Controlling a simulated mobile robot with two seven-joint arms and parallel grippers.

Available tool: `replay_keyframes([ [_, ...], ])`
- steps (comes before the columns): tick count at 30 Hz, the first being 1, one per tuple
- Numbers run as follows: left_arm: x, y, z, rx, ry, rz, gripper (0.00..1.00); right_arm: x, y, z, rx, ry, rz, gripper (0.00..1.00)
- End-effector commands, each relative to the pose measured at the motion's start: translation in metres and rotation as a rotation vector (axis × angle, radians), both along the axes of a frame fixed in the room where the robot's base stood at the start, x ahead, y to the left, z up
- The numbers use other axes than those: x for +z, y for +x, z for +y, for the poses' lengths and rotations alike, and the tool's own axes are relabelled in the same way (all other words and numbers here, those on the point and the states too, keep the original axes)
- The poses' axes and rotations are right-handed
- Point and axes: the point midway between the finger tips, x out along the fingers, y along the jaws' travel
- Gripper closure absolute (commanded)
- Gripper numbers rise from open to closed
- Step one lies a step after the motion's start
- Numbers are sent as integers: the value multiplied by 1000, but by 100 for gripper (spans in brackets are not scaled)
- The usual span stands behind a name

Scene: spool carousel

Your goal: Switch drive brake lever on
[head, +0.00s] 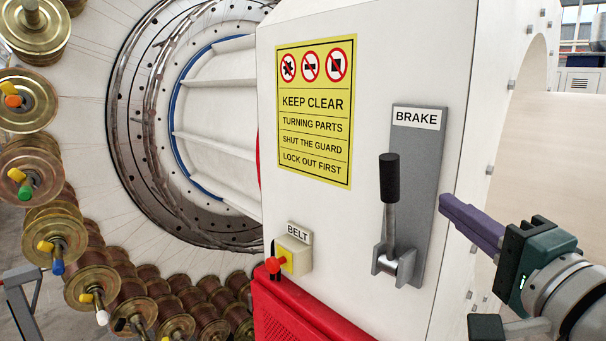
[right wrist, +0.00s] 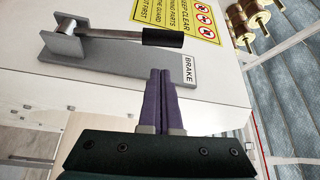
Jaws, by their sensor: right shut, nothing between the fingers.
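The brake lever (head: 390,205) has a black grip and a metal shaft, and stands upright from its pivot on a grey plate (head: 425,170) labelled BRAKE. My right gripper (head: 444,203) is just right of the plate, its purple fingers shut and empty, pointing left toward the lever. In the right wrist view the lever (right wrist: 115,34) lies across the top with its black grip to the right. There the shut fingertips (right wrist: 161,73) reach the plate's edge near the BRAKE label in the picture; contact cannot be told. My left gripper is not in view.
A yellow warning sign (head: 315,112) is on the white housing, left of the plate. A BELT switch box (head: 294,254) with a red knob sits lower left, above a red guard (head: 300,312). Several wire spools (head: 28,100) ring the carousel at left.

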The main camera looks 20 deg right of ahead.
Motion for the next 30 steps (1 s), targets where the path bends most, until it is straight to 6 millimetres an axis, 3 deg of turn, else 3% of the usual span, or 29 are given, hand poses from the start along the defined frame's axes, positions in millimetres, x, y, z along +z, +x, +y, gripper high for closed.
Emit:
replay_keyframes([
  [8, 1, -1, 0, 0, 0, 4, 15, 1, 5, 0, 2, -2, 0, 100],
  [22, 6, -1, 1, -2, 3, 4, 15, 10, 77, -10, 2, -5, -2, 100],
  [30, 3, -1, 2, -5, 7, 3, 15, 10, 98, -12, 4, -2, 1, 100],
])
